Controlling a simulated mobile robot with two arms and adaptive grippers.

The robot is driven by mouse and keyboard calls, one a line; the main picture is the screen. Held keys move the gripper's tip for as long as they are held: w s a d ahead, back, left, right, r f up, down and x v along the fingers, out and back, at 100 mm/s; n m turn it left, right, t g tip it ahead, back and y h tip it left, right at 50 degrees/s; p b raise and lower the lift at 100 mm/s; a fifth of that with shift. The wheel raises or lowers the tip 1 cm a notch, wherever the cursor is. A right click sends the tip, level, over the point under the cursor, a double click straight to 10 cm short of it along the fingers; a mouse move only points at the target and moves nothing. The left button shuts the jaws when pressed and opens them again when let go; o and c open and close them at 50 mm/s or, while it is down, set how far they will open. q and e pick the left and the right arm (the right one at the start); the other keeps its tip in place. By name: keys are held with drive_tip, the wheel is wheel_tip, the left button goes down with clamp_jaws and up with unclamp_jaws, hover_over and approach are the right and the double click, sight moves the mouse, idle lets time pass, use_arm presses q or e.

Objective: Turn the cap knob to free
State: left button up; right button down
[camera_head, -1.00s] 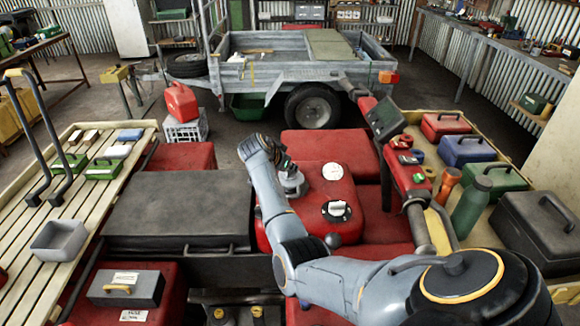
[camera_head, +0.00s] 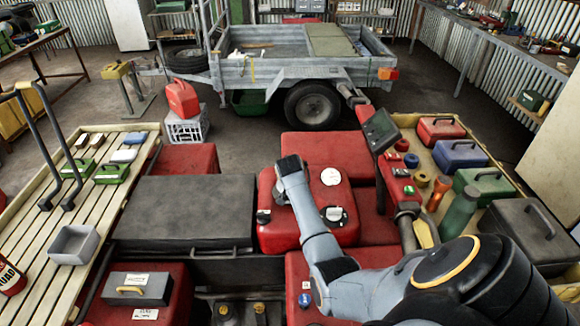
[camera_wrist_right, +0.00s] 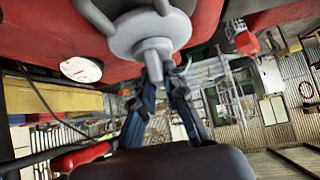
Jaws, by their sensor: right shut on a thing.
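The red tank (camera_head: 316,225) sits among red bodywork in the middle of the head view. My right gripper (camera_head: 288,165) is over its left rear part and hides the cap there. In the right wrist view, the grey round cap (camera_wrist_right: 124,42) has a short stem-like knob (camera_wrist_right: 154,49) standing from its middle. My right gripper's fingertips (camera_wrist_right: 158,74) are shut on the end of this knob. The cap's turn position cannot be read. My left gripper is not in view.
A tray of toolboxes and bottles (camera_head: 405,118) is further right.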

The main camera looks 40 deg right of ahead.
drive_tip(key=shift+n, duration=0.4)
drive_tip(key=c, duration=1.4)
unclamp_jaws()
drive_tip(key=v, duration=1.2)
drive_tip(key=shift+s+d, duration=0.15)
drive_tip(key=shift+s, duration=0.05)
drive_tip(key=shift+f, duration=0.1)
